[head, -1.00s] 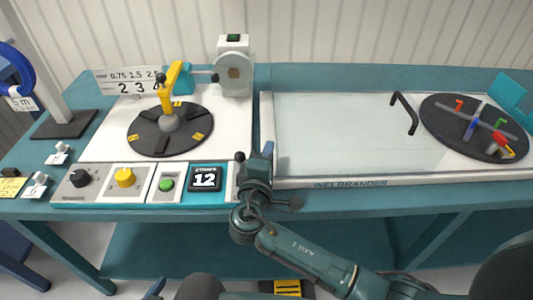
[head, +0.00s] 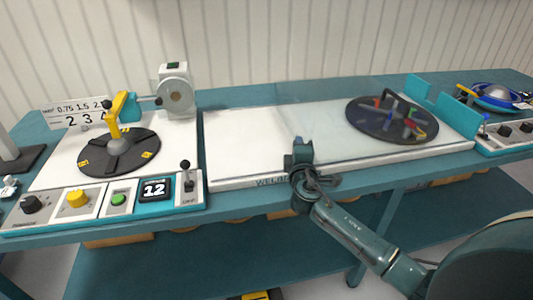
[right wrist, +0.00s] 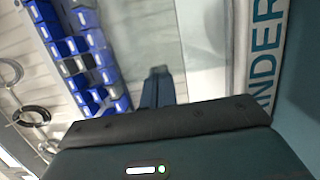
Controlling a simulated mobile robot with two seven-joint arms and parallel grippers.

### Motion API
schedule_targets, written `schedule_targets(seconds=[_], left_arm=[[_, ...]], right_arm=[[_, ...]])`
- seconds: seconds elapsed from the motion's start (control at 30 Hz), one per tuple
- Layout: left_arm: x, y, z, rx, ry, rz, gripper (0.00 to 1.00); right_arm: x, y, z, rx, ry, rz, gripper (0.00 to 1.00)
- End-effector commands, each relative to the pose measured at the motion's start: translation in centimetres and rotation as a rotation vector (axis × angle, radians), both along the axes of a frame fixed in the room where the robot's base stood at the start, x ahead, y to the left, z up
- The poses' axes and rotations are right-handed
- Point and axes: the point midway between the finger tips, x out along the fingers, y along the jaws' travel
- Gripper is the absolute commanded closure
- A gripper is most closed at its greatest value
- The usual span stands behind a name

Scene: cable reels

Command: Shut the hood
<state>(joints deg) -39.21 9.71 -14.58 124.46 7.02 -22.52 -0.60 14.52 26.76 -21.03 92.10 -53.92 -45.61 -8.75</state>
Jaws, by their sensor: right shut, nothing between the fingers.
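The hood is a clear flat pane (head: 325,130) on the long white bench unit (head: 240,140). It looks slid to the right, and its haze lies over the dark round reel plate (head: 360,122) with coloured parts. A dark handle (head: 387,91) shows near the plate's back edge; the pane's exact right edge is hard to make out. My right gripper (head: 301,145) is shut and empty at the unit's front edge, by the pane's left part. Its shut fingers also show in the right wrist view (right wrist: 157,87). My left gripper is out of view.
To the left are a yellow-armed turntable (head: 118,152), a control panel (head: 100,205) with knobs and a counter reading 12, and a small lever (head: 186,170). Another station with a blue bowl (head: 497,98) is at far right.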

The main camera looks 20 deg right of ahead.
Motion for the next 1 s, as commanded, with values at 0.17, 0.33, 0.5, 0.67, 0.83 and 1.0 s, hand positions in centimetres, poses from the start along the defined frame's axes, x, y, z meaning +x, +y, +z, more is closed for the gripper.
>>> schedule_targets(seconds=[0.17, 0.33, 0.5, 0.67, 0.83, 1.0], left_arm=[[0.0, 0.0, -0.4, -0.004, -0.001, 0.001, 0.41], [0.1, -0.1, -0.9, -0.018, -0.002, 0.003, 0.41], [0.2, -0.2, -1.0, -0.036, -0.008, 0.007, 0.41], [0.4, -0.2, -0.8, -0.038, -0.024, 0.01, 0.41], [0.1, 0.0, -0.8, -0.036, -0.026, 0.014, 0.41], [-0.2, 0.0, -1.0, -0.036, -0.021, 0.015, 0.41]], right_arm=[[-1.4, -6.7, -0.1, -0.007, 0.002, -0.007, 1.0], [-2.5, -11.9, -0.2, -0.005, 0.002, -0.006, 1.0], [-3.3, -16.0, -0.2, -0.003, 0.001, -0.005, 1.0], [-3.8, -18.5, -0.2, -0.001, 0.002, -0.004, 1.0], [-4.0, -19.9, -0.1, 0.0, 0.001, -0.002, 1.0], [-4.2, -20.4, 0.0, 0.0, 0.001, -0.003, 1.0]])
